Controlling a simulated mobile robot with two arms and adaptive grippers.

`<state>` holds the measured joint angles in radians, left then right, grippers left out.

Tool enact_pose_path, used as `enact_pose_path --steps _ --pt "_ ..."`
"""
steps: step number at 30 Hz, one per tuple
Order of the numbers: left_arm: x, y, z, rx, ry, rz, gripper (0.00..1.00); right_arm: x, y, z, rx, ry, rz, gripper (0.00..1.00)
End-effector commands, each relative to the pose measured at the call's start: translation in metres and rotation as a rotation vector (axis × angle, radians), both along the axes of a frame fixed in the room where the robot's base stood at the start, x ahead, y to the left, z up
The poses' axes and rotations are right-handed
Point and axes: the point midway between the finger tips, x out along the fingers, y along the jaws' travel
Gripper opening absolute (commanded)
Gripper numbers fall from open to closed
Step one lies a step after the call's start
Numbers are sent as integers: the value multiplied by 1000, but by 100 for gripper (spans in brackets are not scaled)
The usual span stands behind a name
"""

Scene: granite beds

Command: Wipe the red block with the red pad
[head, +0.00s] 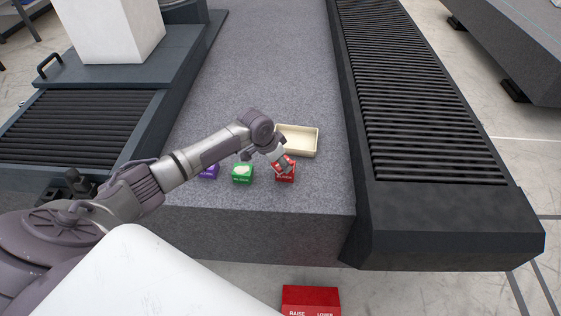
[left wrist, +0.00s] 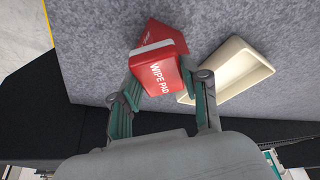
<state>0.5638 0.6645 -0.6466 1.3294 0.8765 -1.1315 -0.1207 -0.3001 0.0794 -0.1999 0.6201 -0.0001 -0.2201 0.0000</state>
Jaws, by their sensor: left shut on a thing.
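My left gripper (left wrist: 166,100) is shut on the red pad (left wrist: 163,80), which is marked "WIPE PAD". The red block (left wrist: 164,34) is just beyond the pad in the left wrist view and partly hidden by it. The two look touching or very close; I cannot tell which. In the head view my left gripper (head: 281,160) is right above the red block (head: 286,178), which sits on the granite bed near its front edge. The pad is mostly hidden there by the fingers. My right gripper is not in view.
A green block (head: 242,179) with a white patch on top and a purple block (head: 209,173) stand left of the red block. A cream tray (head: 316,142) lies behind it, empty as far as I see. The granite bed (head: 265,60) is clear farther back.

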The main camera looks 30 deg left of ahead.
Motion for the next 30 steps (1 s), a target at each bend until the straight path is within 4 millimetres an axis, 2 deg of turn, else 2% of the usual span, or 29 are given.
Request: enact_pose_path --steps 18,30 --pt "22 -11 1 -1 -1 -1 18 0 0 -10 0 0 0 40" --pt "22 -10 2 0 -1 -1 18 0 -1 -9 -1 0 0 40"
